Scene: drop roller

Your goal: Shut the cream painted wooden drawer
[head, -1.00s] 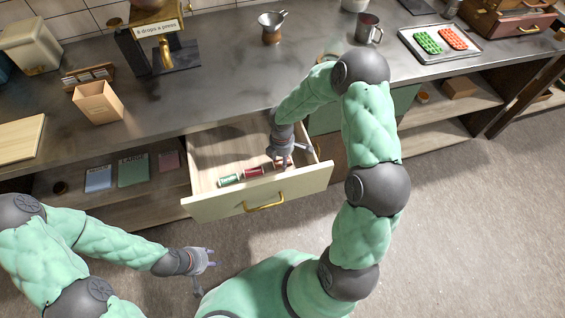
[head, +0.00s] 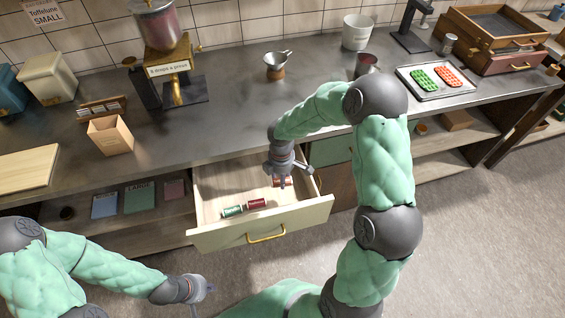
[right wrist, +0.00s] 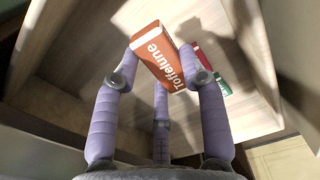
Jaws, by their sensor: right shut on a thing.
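The cream drawer (head: 300,223) stands pulled out below the counter, with a brass handle (head: 267,235) on its front. My right gripper (head: 283,178) is inside the drawer, reaching down from above. In the right wrist view its fingers (right wrist: 163,78) are shut on an orange Toffelune packet (right wrist: 157,52). The packet is mostly hidden by the gripper in the head view. My left gripper (head: 204,293) is open and empty, low in front of the drawer's left side.
The counter above holds a paper bag (head: 110,135), a dispenser (head: 165,60), a metal funnel (head: 277,64) and a tray (head: 436,82) of green and orange sweets. Open shelves flank the drawer. The floor in front is clear at right.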

